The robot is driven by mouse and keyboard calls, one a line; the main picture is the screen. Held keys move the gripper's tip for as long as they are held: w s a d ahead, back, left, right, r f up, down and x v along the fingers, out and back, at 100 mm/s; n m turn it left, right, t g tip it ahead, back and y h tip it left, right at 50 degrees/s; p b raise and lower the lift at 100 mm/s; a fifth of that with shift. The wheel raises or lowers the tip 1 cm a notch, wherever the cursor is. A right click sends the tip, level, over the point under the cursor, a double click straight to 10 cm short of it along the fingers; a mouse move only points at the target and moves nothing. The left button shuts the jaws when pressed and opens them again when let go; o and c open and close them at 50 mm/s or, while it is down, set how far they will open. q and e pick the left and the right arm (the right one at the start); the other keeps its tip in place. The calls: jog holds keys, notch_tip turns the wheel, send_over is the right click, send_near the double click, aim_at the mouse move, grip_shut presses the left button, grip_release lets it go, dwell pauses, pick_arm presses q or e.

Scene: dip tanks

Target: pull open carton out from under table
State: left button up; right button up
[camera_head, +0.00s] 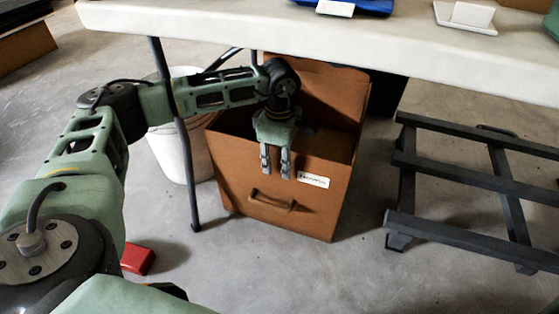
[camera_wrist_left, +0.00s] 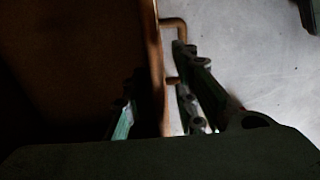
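The open brown carton (camera_head: 240,180) stands on the floor, partly under the table, with its top open and a handle (camera_head: 271,202) and white label on its near wall. My left gripper (camera_head: 276,165) points down at the carton's near wall. In the left wrist view, the wall's edge (camera_wrist_left: 156,75) runs between the two fingers (camera_wrist_left: 158,112), one on the inner side and one on the outer side. Gaps show beside the wall, so the fingers look open around it. The handle (camera_wrist_left: 176,24) shows outside. The carton's far part is shaded. My right gripper is not in view.
The white table (camera_head: 430,45) hangs over the carton's back, with a dark leg (camera_head: 181,130) at its left. A white bucket (camera_head: 168,150) stands left. A dark slatted rack (camera_head: 470,175) stands right. A red object (camera_head: 138,258) lies on the floor. The floor before the carton is clear.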

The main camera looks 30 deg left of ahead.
pick_arm(q)
grip_shut()
dwell(0.6)
